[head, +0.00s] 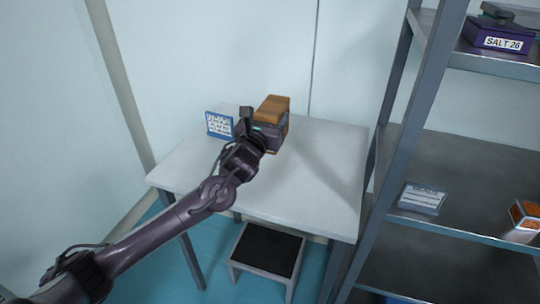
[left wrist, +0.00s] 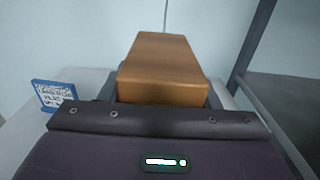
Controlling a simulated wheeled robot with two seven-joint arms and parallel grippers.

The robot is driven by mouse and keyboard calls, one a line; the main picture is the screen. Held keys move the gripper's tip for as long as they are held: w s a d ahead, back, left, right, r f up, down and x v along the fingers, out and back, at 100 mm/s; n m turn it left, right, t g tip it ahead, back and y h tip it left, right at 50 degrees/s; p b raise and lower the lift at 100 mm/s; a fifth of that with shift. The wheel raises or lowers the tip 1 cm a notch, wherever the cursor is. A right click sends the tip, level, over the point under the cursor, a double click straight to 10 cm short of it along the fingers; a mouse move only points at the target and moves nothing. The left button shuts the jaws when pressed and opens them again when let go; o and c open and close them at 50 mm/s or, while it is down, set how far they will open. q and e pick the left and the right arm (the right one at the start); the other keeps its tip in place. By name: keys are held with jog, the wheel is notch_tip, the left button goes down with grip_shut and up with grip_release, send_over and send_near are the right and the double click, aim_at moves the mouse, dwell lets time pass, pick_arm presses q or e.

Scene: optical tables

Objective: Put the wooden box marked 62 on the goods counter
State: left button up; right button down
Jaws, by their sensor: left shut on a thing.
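A wooden box (head: 273,103) is held in my left gripper (head: 277,132), over the back part of a white table (head: 310,185). In the left wrist view the wooden box (left wrist: 162,68) sits between the jaws, its top and near side showing plain wood. I see no number on the faces in view. The gripper's body hides the box's lower part, so I cannot tell whether it touches the table. A small blue-framed sign (head: 219,125) stands on the table left of the gripper; its text is too small to read. My right gripper is not in view.
A grey metal shelf unit (head: 415,100) stands close on the right, with a purple box marked SALT 26 (head: 497,38), a label card (head: 423,198) and an orange-and-white box (head: 525,217). A black-topped step stool (head: 267,252) is under the table's front. The table's front and right are clear.

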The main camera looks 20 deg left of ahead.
pick_arm(q)
notch_tip(320, 180, down, 8)
jog(key=shift+r+p, duration=0.25)
jog(key=shift+p, duration=0.05)
notch_tip(320, 180, down, 5)
jog(key=shift+r, duration=0.15)
jog(key=shift+f, duration=0.25)
jog(key=shift+f, duration=0.1)
jog(key=o, duration=1.5)
jog(key=shift+f, duration=0.1)
jog(key=shift+c, duration=0.2)
jog(key=s, duration=1.2)
jog(key=shift+a+b, duration=0.2)
jog(key=shift+b, duration=0.15)
